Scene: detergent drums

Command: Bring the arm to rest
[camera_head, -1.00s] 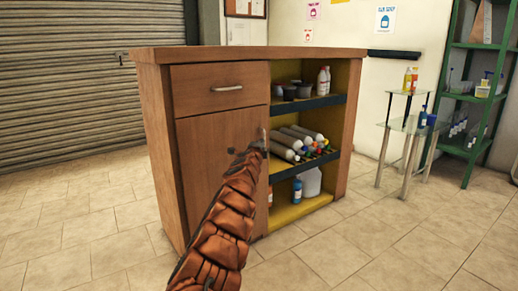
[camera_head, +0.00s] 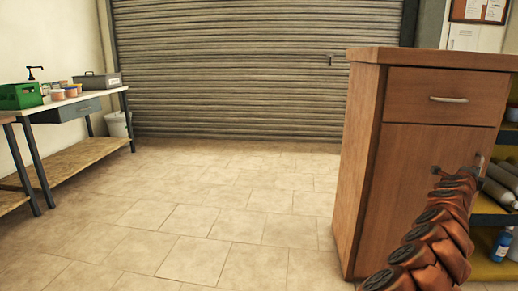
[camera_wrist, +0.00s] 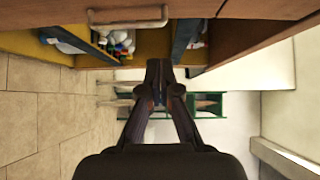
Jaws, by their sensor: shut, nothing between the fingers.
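My gripper shows in the wrist view (camera_wrist: 159,72), with its two dark fingers together and nothing between them. In the head view my orange-brown segmented arm rises from the bottom right, in front of the wooden cabinet (camera_head: 358,170). The far end of the arm overlaps the cabinet's door beside the door handle (camera_head: 480,161); my fingertips cannot be made out clearly there. In the wrist view a pale handle (camera_wrist: 128,18) lies above and to the left of the fingers, apart from them.
A workbench (camera_head: 100,98) with a green crate (camera_head: 22,96) and a grey box (camera_head: 97,82) stands at the left. The tiled floor (camera_head: 200,222) between is clear, up to a roller shutter (camera_head: 230,70).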

